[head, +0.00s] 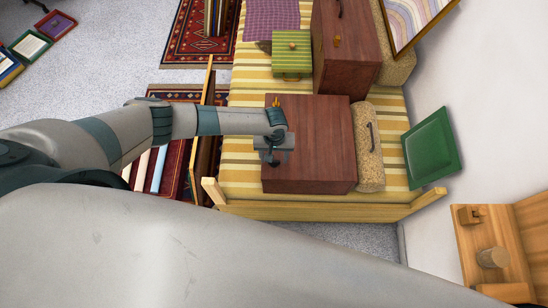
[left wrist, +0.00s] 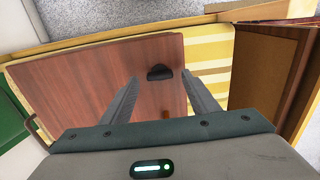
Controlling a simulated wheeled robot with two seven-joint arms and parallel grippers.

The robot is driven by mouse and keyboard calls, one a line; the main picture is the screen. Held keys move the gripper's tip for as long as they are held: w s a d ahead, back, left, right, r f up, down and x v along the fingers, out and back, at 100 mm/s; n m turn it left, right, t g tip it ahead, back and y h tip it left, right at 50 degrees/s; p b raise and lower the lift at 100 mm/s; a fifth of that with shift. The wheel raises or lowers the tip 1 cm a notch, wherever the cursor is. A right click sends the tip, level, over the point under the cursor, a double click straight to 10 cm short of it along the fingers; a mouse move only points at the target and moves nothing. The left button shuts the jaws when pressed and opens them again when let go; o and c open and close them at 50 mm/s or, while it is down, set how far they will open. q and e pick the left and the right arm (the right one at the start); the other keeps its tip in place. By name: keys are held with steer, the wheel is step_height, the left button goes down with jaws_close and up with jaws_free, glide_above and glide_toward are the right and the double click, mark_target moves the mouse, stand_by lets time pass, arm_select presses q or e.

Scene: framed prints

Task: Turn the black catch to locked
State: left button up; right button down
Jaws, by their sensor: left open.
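The black catch (left wrist: 159,72) is a small dark, rounded piece on the reddish-brown wooden box, near one edge of the face seen in the left wrist view. My left gripper (left wrist: 160,77) is open, with one finger to each side of the catch in that view. I cannot tell whether the fingers touch it. In the head view the left gripper (head: 273,157) is over the left side of the brown box (head: 325,145), and the catch is hidden there. The catch's locked or unlocked position cannot be told. My right gripper is not in view.
The box lies on a yellow striped bed (head: 240,185) with a wooden frame. A speckled case (head: 368,150) stands against its right side. A green panel (head: 432,147) leans by the wall. A taller brown case (head: 345,50) and a green striped box (head: 291,52) are behind.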

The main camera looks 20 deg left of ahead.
arm_select(q)
steer(key=shift+f, duration=0.85)
steer(key=shift+c, duration=0.6)
steer(key=c, duration=0.9)
steer(key=shift+c, duration=0.2)
